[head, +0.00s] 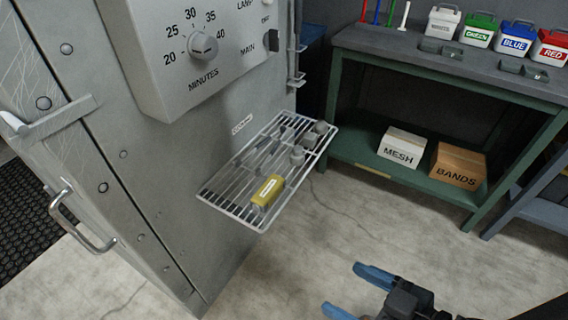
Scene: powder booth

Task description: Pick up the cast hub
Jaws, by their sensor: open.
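A wire rack (205,194) juts out from the side of the grey booth cabinet. Small grey metal parts lie near its far right corner; one (297,155) is rounded and stands nearer me, and others (320,128) sit close together at the corner. One of these looks like the cast hub, but they are too small to tell which. My gripper (341,288) is at the bottom of the head view, with two blue fingers spread apart and nothing between them. It is well apart from the rack, to its lower right in the picture.
A yellow block (267,190) with a label lies on the rack's near part. The cabinet (180,220) has a timer dial and handles. A green bench (400,55) at the back right holds labelled containers; its shelf holds MESH (402,147) and BANDS (458,166) boxes. Concrete floor between is clear.

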